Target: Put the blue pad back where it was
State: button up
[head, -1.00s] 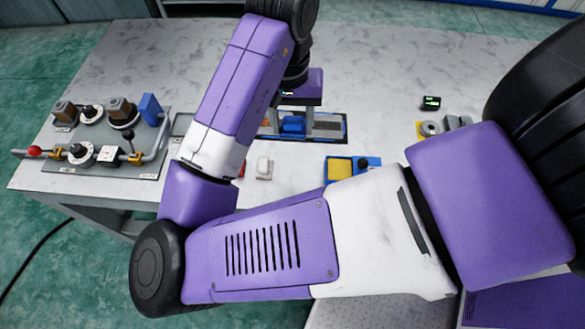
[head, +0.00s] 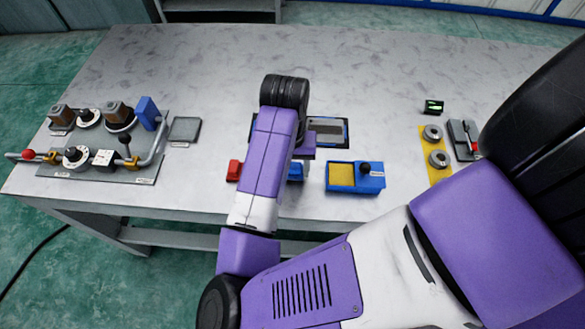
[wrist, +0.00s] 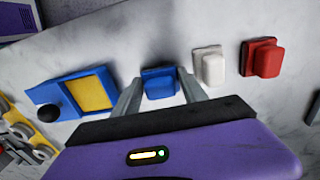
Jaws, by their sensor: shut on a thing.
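The blue pad (wrist: 160,82) is between the two fingers of my gripper (wrist: 161,88) in the wrist view, and the fingers are shut on it. It stands in line with a white pad (wrist: 209,66) and a red pad (wrist: 263,58), at or just above the tabletop; I cannot tell whether it touches. In the head view a bit of the blue pad (head: 296,172) shows right of my arm, near the table's front edge. The red pad (head: 234,171) shows left of my arm. The white pad and my fingers are hidden there by the arm.
A blue box with a yellow sponge and black knob (head: 355,177) stands close to the right. Behind my arm lies a dark-framed tray (head: 347,132). A valve panel (head: 100,165) is at left, a yellow plate with rings (head: 436,172) at right. The back of the table is clear.

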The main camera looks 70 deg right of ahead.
jog(key=shift+f, duration=0.4)
jog(key=shift+f, duration=0.2)
jog(key=o, duration=1.4)
jog(key=shift+o, duration=0.2)
jog(key=shift+r, duration=0.1)
